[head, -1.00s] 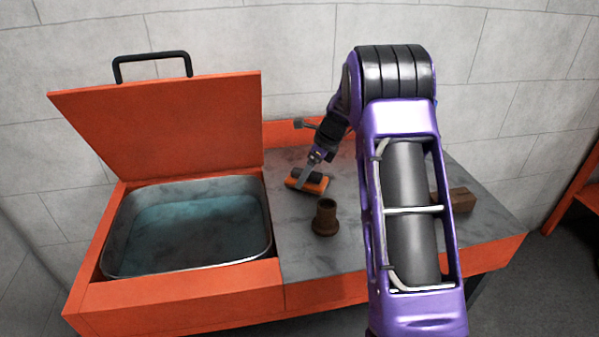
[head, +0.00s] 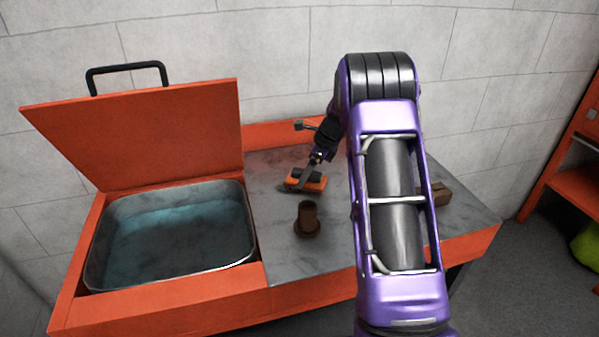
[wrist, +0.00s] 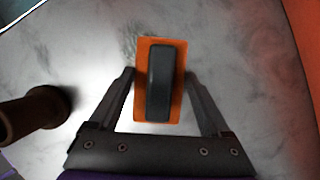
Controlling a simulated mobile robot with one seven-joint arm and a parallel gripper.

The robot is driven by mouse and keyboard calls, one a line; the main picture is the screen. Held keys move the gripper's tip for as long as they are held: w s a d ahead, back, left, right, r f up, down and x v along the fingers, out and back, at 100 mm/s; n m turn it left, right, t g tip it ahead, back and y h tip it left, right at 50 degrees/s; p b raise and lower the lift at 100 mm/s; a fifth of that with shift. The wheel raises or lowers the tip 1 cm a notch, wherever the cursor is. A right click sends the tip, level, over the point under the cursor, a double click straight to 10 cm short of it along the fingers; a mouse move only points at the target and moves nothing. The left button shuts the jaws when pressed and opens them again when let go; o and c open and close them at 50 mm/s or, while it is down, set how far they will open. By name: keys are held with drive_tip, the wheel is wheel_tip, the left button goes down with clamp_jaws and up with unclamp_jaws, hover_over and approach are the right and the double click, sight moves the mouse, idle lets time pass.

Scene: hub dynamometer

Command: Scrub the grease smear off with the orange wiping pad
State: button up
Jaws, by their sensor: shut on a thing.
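The orange wiping pad (head: 317,184) lies flat on the grey worktop (head: 290,262), behind a brown flanged part. In the wrist view the pad (wrist: 142,98) has a dark grip block along its middle. My gripper (wrist: 160,75) is shut on the pad, one finger at each long side; in the head view my gripper (head: 307,176) reaches down to it from the right. A faint dark scribbled patch, seemingly the grease smear (wrist: 131,45), shows by the pad's far left corner. The pad may cover part of it. I cannot make the smear out in the head view.
The brown flanged part (head: 307,220) stands close in front of the pad. An open orange-lidded basin (head: 250,262) of bluish liquid is at the left. A brown block (head: 436,194) sits at the right, partly behind my arm. A wall stands behind the bench.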

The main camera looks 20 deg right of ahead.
drive_tip(key=shift+d+p, duration=0.85)
drive_tip(key=shift+d, duration=1.25)
drive_tip(key=shift+a, duration=0.1)
